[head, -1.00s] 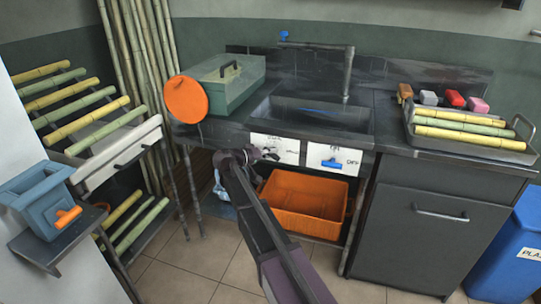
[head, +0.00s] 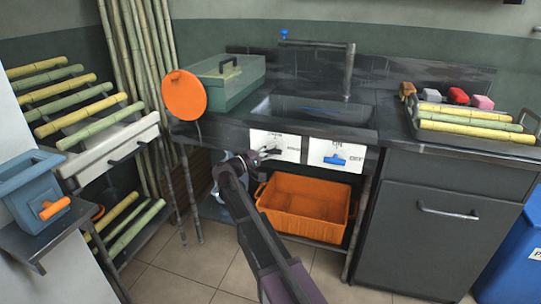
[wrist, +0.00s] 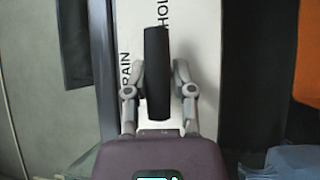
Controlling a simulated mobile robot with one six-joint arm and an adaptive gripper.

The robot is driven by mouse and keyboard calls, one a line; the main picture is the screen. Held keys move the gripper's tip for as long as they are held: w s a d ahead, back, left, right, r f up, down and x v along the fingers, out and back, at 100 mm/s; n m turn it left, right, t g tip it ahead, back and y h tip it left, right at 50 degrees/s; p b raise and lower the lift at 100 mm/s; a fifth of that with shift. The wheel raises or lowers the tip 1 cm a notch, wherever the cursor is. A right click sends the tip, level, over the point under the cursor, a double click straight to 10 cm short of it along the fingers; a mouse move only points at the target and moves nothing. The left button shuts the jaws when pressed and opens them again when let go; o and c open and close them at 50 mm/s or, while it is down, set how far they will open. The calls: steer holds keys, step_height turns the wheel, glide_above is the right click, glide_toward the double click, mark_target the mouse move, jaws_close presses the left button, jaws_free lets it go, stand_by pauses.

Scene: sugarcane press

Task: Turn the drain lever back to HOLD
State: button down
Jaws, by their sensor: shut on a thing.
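The drain lever (wrist: 157,75) is a black bar that stands upright in the wrist view, between the two fingers of my gripper (wrist: 160,75). My gripper is shut on it. Behind it is a white label plate (wrist: 205,75). DRAIN is printed to the left of the lever, and HOLD, partly cut off, is near its upper end. In the head view my gripper (head: 270,154) is at the left white plate (head: 288,145) on the sink front and hides most of the lever.
A second white plate with a blue lever (head: 335,159) is just to the right. An orange crate (head: 300,222) sits below on a shelf. An orange disc (head: 184,95) stands to the left by a green box (head: 232,85). The sink (head: 315,112) is above.

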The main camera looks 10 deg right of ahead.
stand_by(0.3)
steer(key=shift+c, duration=2.3)
jaws_free()
steer(key=shift+r+p, duration=0.1)
steer(key=shift+p, duration=0.3)
